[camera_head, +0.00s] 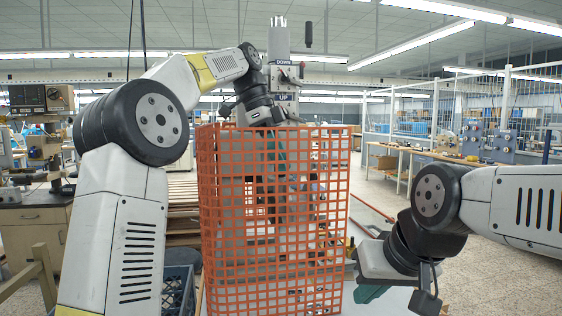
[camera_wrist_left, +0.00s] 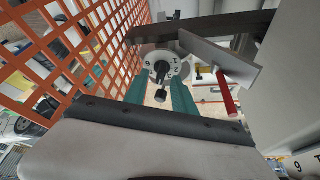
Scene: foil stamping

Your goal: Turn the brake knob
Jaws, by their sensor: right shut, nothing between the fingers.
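The brake knob appears to be the dark stem (camera_wrist_left: 160,72) at the middle of a pale numbered dial (camera_wrist_left: 174,66) in the left wrist view. My left gripper (camera_wrist_left: 161,93) has its two teal fingers apart, pointing towards the dial. The dark stem shows in the gap between them, and I cannot tell whether they touch it. In the head view my left gripper (camera_head: 276,150) reaches down behind the orange mesh guard (camera_head: 240,215), which partly hides it and the machine. My right gripper (camera_head: 370,293) is low at the right of the guard, shut and empty.
The grey press column (camera_head: 279,45) rises above the guard. In the left wrist view, a red-handled lever (camera_wrist_left: 228,95) is right of the dial, and the mesh is close on the left. A dark crate (camera_head: 178,292) stands at lower left. Benches line the room behind.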

